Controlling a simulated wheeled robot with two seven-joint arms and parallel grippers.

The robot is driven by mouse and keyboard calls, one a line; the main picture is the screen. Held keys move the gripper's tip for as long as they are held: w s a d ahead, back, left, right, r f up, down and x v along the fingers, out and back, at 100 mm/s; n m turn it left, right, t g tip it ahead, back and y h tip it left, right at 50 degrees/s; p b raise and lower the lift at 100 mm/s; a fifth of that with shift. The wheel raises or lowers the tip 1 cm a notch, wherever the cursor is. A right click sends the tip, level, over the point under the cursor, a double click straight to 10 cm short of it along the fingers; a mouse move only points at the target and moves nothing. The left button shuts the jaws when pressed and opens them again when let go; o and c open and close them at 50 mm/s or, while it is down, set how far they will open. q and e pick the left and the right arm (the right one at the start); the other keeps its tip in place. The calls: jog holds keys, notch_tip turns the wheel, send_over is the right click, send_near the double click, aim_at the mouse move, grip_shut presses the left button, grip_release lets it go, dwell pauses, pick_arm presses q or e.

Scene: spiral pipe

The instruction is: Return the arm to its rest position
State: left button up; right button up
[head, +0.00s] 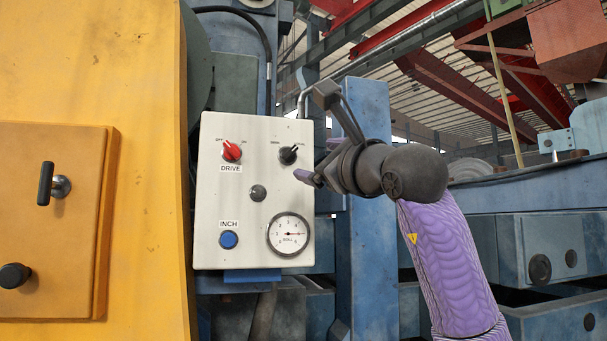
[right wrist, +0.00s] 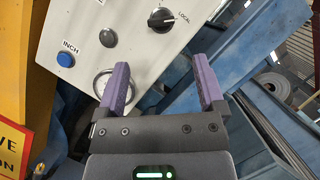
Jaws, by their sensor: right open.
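My right gripper (head: 313,172) is open and empty, just right of the white control panel (head: 208,250) in the head view. In the right wrist view its two purple fingers (right wrist: 160,75) stand wide apart with nothing between them, in front of the panel's edge. My right arm is purple and comes up from the lower right. The panel carries a red DRIVE knob (head: 231,150) and a black selector knob (head: 288,154), which shows in the wrist view (right wrist: 160,19) with its pointer toward LOCAL. My left gripper is not in view.
The panel also has a blue INCH button (head: 228,239), a dark button (head: 258,192) and a gauge (head: 289,234). A yellow machine housing (head: 90,60) stands left. A blue post (head: 365,250) is behind my gripper. Blue machinery (head: 530,245) lies at right.

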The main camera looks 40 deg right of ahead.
jog(key=shift+s, duration=0.25)
